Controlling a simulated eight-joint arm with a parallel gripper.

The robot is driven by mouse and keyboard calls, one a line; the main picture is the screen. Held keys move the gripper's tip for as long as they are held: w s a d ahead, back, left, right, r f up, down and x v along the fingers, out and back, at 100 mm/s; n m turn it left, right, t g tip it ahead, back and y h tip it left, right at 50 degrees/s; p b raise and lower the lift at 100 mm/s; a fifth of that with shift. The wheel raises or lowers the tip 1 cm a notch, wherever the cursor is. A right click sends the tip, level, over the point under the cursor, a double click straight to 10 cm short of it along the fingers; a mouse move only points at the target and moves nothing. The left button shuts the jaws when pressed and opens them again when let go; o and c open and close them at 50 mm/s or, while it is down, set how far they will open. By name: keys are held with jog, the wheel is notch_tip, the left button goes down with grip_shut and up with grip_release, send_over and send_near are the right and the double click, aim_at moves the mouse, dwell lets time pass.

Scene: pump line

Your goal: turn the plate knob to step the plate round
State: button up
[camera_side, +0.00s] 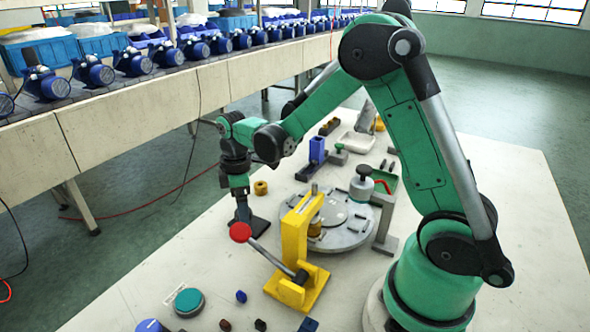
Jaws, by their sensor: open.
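The round grey plate (350,232) lies flat on the table, right of the yellow lever press, with small fittings on its top. A grey knob (362,188) with a dark round top stands at the plate's back right, beside a grey bracket (383,225); I take it to be the plate knob. My gripper (245,222) points down left of the plate and press, well apart from the knob. It is open, and I see nothing held in it. The press partly hides the plate's left side, where a brass-coloured piece (315,226) shows.
The yellow press (297,240) has a red-balled lever (240,232) jutting left, close to my gripper. A green button (188,301) and small blocks lie in front.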

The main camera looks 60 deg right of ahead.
jog(key=shift+r, duration=2.15)
jog(key=shift+s+a+r, duration=0.1)
jog(key=shift+s+r, duration=0.05)
jog(key=shift+r, duration=0.1)
jog(key=s+a+r+m+t, duration=0.5)
jog(key=s+r+m+t, duration=0.1)
jog(key=s+m, duration=0.3)
jog(key=shift+a+t, duration=0.15)
jog(key=shift+t, duration=0.45)
